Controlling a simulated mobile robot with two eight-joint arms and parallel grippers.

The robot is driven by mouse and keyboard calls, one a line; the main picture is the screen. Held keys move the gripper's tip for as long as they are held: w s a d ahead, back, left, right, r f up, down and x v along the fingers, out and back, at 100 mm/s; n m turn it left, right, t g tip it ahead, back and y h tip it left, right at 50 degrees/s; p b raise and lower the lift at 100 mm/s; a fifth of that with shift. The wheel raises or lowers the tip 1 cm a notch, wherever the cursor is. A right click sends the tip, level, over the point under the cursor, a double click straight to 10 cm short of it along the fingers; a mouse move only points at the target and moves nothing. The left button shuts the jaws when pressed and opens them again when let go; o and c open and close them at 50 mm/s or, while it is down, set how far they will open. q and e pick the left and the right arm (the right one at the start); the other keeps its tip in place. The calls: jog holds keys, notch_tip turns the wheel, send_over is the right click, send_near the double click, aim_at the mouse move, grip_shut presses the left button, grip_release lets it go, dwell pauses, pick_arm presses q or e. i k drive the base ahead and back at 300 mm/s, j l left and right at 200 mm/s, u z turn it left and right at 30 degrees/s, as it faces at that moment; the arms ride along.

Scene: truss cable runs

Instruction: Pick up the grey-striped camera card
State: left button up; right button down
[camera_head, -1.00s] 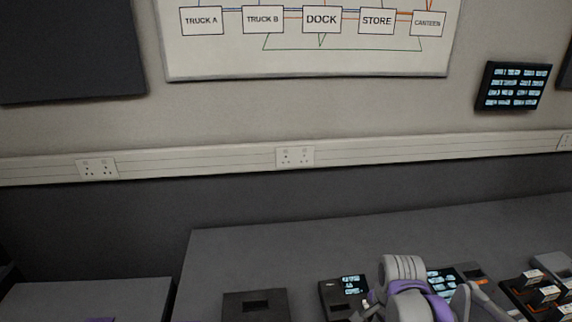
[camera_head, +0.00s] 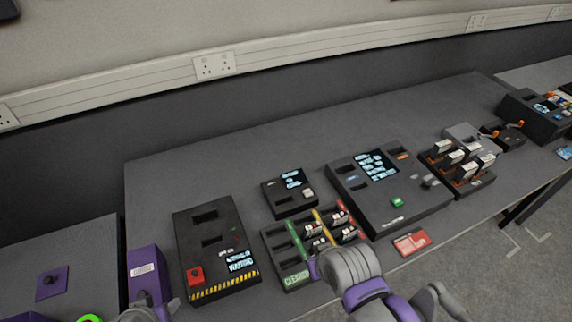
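A tray (camera_head: 296,281) with green, yellow and red strips stands on the bench and holds several small dark cards with pale labels (camera_head: 313,229). A second dark rack (camera_head: 470,188) at the right holds several upright dark cards with white tops and orange parts (camera_head: 466,170). The stripes are too small to tell which card, if any, is the grey-striped camera card. My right arm's grey and purple links show at the bottom centre, covering the tray's near right corner. Part of my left arm shows at the bottom left. I make out no fingertips of either gripper.
A dark unit (camera_head: 216,243) with a red button and hazard stripe stands left of the tray, beside a purple box (camera_head: 144,268). A small screen box (camera_head: 290,193) and a larger console (camera_head: 388,197) stand behind and right. A red card (camera_head: 411,243) lies near the front edge. The bench's back is clear.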

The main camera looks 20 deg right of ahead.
aim_at(312, 231)
jog(key=j+u, duration=0.1)
jog(key=u, duration=0.3)
jog(key=k+j+u, duration=0.1)
jog(key=u, duration=0.35)
jog(key=j+u, duration=0.2)
jog(key=u, duration=0.2)
jog(key=j+u, duration=0.15)
jog(key=u, duration=0.25)
jog(key=z, duration=2.75)
jog(key=i+l, duration=0.1)
jog(key=l, duration=0.45)
jog(key=l+u, duration=0.2)
jog(key=u, duration=0.3)
jog(key=l+u, duration=0.25)
jog(key=u, duration=0.25)
jog(key=i+l, duration=0.05)
